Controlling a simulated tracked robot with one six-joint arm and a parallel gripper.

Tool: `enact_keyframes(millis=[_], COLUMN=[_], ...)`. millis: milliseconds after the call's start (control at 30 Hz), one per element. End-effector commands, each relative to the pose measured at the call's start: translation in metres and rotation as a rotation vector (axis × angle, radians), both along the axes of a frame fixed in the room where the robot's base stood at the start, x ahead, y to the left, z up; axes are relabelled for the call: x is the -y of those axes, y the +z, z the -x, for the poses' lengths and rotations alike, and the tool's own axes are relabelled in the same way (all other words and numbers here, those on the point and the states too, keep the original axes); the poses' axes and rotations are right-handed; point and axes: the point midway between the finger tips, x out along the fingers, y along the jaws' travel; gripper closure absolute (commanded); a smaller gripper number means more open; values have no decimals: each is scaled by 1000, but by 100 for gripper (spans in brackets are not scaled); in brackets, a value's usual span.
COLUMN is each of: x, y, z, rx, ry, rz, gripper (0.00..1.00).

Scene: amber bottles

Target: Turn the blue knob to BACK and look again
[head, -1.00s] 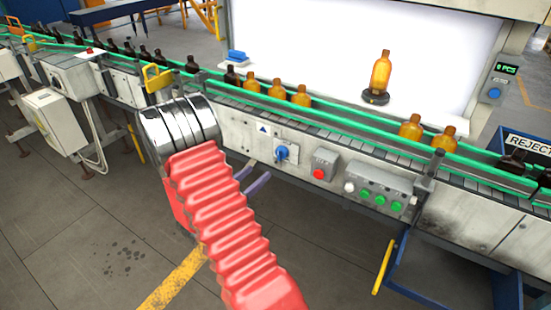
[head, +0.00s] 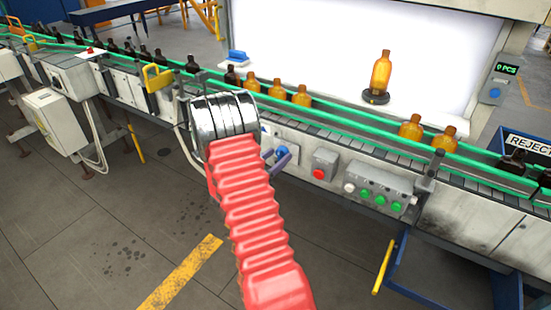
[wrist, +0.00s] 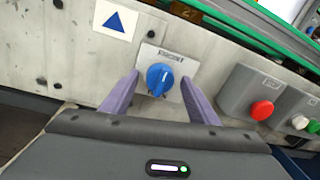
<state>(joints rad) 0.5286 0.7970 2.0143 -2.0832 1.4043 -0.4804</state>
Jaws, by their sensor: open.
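The blue knob (wrist: 160,79) sits on a pale plate on the conveyor's side panel. In the wrist view it lies between the two purple fingers of my gripper (wrist: 160,88), with a gap on each side. Its white pointer mark is small, and the label above it is too blurred to read. In the head view the knob (head: 282,151) is partly hidden by my gripper (head: 280,160), which is open and empty. I cannot tell the exact distance from the fingertips to the panel.
A red button (wrist: 262,110) on a grey box sits right of the knob. A box of green buttons (head: 380,194) is farther right. Amber bottles (head: 278,89) stand on the belt behind green rails. One bottle (head: 381,72) stands on a black disc before the bright panel.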

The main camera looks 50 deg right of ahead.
Motion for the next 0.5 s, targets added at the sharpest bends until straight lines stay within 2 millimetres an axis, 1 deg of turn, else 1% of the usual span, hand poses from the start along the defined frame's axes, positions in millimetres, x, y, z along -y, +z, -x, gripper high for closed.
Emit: enact_keyframes(millis=[200,500], x=[0,0], y=[0,0], z=[0,0], rx=[0,0], ry=[0,0], rz=[0,0], gripper=[47,68])
